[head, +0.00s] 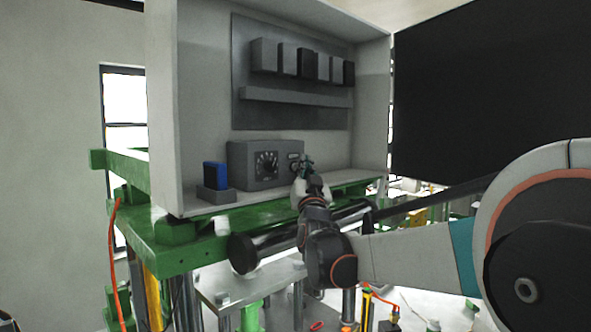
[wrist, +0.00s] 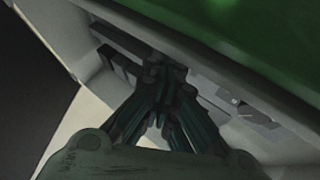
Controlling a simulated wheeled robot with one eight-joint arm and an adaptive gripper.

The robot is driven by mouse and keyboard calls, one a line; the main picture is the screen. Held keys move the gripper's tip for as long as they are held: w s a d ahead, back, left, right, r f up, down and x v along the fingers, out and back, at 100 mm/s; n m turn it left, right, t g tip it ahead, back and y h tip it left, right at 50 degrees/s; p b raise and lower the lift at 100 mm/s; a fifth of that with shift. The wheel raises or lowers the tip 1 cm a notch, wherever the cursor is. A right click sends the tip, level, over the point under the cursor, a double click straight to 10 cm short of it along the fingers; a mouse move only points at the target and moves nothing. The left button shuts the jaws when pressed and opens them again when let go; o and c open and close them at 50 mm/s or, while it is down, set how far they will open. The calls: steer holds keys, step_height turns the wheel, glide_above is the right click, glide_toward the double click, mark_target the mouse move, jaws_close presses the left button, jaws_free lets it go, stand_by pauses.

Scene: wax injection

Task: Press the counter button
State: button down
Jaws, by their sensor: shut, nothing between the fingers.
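A grey control box (head: 250,165) with a round dial (head: 266,164) on its front stands on the floor of a white open cabinet. A small dark counter (head: 294,160) shows at the right end of the box's front, partly covered by my gripper. My gripper (head: 305,160) is shut and empty, with its fingertips at or close in front of the counter. I cannot tell whether they touch it. In the wrist view my gripper (wrist: 168,80) points toward the cabinet interior, its closed fingers hiding what lies straight ahead. The counter's button cannot be made out.
A blue block (head: 214,175) sits in a grey holder left of the box. A row of grey and black blocks (head: 300,62) hangs on the back panel above a ledge (head: 295,97). The green frame (head: 185,245) and a black cylinder (head: 245,252) lie below the cabinet.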

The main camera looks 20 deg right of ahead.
steer(key=shift+w+a+r, duration=0.1)
steer(key=shift+w+a, duration=0.1)
steer(key=shift+w, duration=0.15)
stand_by(1.5)
steer(key=shift+s, duration=0.1)
steer(key=shift+s+d+f, duration=0.15)
steer(key=shift+s+f, duration=0.05)
steer(key=shift+s, duration=0.05)
steer(key=shift+s+d, duration=0.1)
steer(key=shift+s, duration=0.1)
stand_by(0.4)
steer(key=s, duration=0.1)
steer(key=s+d, duration=0.1)
steer(key=s, duration=0.1)
steer(key=s+d, duration=0.1)
steer(key=shift+s, duration=0.35)
stand_by(0.5)
